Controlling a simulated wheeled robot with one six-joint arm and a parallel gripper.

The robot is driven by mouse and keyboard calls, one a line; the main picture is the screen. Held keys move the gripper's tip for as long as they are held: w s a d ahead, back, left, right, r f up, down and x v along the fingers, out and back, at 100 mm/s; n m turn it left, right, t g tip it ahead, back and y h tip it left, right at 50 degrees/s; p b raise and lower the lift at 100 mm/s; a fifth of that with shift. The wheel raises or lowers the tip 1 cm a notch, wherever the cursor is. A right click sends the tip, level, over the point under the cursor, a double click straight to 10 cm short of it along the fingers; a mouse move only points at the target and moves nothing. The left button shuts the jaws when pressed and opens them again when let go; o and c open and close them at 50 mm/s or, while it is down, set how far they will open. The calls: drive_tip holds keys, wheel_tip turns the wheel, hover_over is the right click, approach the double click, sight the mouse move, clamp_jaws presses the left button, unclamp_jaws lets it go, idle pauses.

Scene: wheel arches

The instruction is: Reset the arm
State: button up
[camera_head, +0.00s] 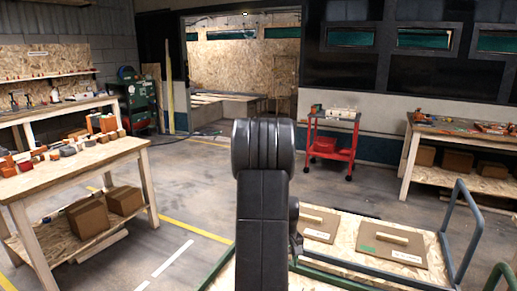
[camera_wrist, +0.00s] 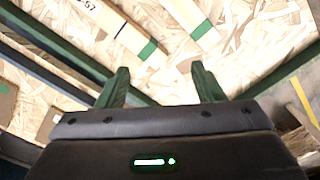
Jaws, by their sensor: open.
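My arm (camera_head: 262,200) rises upright in the middle of the head view, with its dark rounded joint at the top. My gripper is hidden in that view. In the wrist view my gripper (camera_wrist: 160,84) is open, its two green fingers wide apart with nothing between them. It points at a pale chipboard surface (camera_wrist: 90,60). How far above the board the fingers are, I cannot tell.
A cart with two brown panels (camera_head: 392,243) and a blue-grey rail (camera_head: 470,225) stands close in front, right of my arm. A workbench (camera_head: 85,165) stands at left, a red trolley (camera_head: 330,148) at the back. Strips with green marks (camera_wrist: 140,40) lie on the chipboard. Open floor (camera_head: 195,190) lies left of my arm.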

drive_tip(key=a+r+m+p, duration=0.2)
drive_tip(key=a+m+p, duration=0.2)
drive_tip(key=a, duration=0.3)
drive_tip(key=shift+s+a, duration=0.2)
drive_tip(key=shift+a, duration=0.1)
drive_tip(key=shift+r, duration=0.1)
